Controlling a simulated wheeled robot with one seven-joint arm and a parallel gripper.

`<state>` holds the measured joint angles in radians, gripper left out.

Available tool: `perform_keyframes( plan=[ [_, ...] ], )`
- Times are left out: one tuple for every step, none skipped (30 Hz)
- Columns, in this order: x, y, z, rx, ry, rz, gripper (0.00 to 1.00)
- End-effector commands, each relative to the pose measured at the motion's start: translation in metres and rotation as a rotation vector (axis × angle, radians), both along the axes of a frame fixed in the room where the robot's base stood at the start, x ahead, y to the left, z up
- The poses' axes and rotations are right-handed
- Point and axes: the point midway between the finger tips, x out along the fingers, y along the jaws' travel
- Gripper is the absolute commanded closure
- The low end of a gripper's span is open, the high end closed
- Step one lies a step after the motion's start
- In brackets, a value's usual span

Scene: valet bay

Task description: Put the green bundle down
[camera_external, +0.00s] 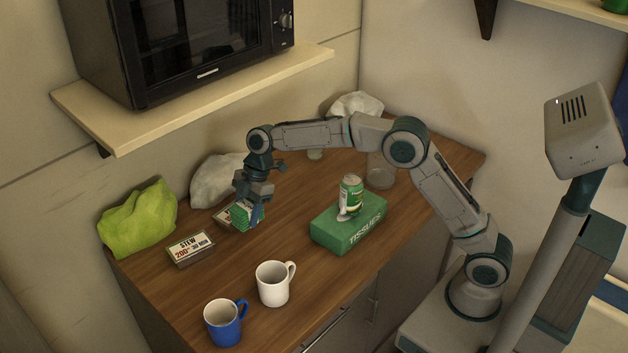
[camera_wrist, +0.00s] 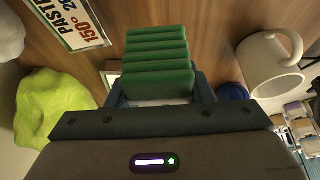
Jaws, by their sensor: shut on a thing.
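The green bundle (camera_external: 241,214) is a stack of several green slabs with a paler side. My gripper (camera_external: 248,211) points down and is shut on it, over the left part of the wooden counter (camera_external: 290,260). In the wrist view the bundle (camera_wrist: 158,62) sits between the two fingers of my gripper (camera_wrist: 160,88). I cannot tell whether the bundle touches the counter.
A STEW box (camera_external: 191,248) lies left of the bundle. White (camera_external: 273,284) and blue (camera_external: 224,323) mugs stand in front. A green tissue box (camera_external: 349,228) with a can (camera_external: 350,194) on it is to the right. Lime (camera_external: 137,218) and white (camera_external: 213,181) bags lie along the wall.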

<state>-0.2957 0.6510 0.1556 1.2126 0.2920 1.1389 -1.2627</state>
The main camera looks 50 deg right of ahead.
Motion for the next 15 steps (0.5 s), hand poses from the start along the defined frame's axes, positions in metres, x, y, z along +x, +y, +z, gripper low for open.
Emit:
perform_keyframes(
  plan=[
    [-0.001,0.014,-0.006,-0.001,0.003,0.004,0.79],
    [-0.001,0.021,-0.009,0.0,0.002,0.003,0.79],
    [-0.001,0.029,-0.015,-0.001,0.002,0.003,0.79],
    [-0.001,0.036,-0.019,-0.001,0.001,0.004,0.79],
    [-0.001,0.043,-0.023,-0.001,0.001,0.003,0.79],
    [-0.001,0.051,-0.028,-0.001,0.002,0.003,0.79],
    [-0.001,0.056,-0.031,-0.001,0.001,0.001,0.79],
    [-0.001,0.061,-0.034,-0.001,0.0,0.001,0.79],
    [-0.001,0.066,-0.038,-0.001,0.0,0.001,0.79],
    [-0.001,0.07,-0.04,-0.001,0.0,0.001,0.79],
    [-0.001,0.072,-0.042,-0.001,0.0,0.0,0.79],
    [-0.001,0.076,-0.044,-0.001,-0.001,0.0,0.79],
    [-0.001,0.077,-0.045,0.0,-0.001,0.0,0.79],
    [-0.001,0.078,-0.046,0.0,-0.002,-0.001,0.79],
    [-0.001,0.079,-0.048,0.0,-0.002,-0.001,0.79]
  ],
)
